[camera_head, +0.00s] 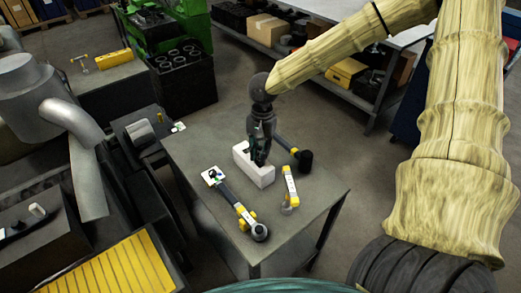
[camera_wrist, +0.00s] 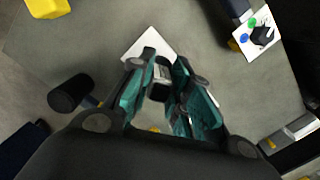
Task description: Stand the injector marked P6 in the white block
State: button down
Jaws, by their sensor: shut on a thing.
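My gripper (camera_head: 261,152) points down over the white block (camera_head: 243,161) on the grey table. In the wrist view its teal-padded fingers (camera_wrist: 161,76) are closed around a small metallic and black part, the held injector (camera_wrist: 160,89). The head view mostly hides this injector behind the fingers. No P6 mark can be read on it. The white block also shows in the wrist view (camera_wrist: 139,43), just beyond the fingertips and partly covered by them. I cannot tell whether the injector's lower end is inside the block or above it.
On the table, a black-headed tool (camera_head: 305,160) lies right of the block, and a white-and-yellow piece (camera_head: 290,184) nearer. A long yellow-and-black tool (camera_head: 242,213) lies in front, beside a marked card (camera_head: 211,175). Engine parts (camera_head: 75,125) stand left. The table's right front is bare.

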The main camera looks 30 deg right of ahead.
jog(key=shift+f, duration=0.5)
jog(key=c, duration=1.2)
grip_release()
jog(key=shift+c, duration=0.2)
notch_tip(320, 180, up, 12)
jog(key=d, duration=0.1)
jog(key=shift+w, duration=0.45)
jog(key=shift+d+f, duration=0.1)
jog(key=shift+d, duration=0.05)
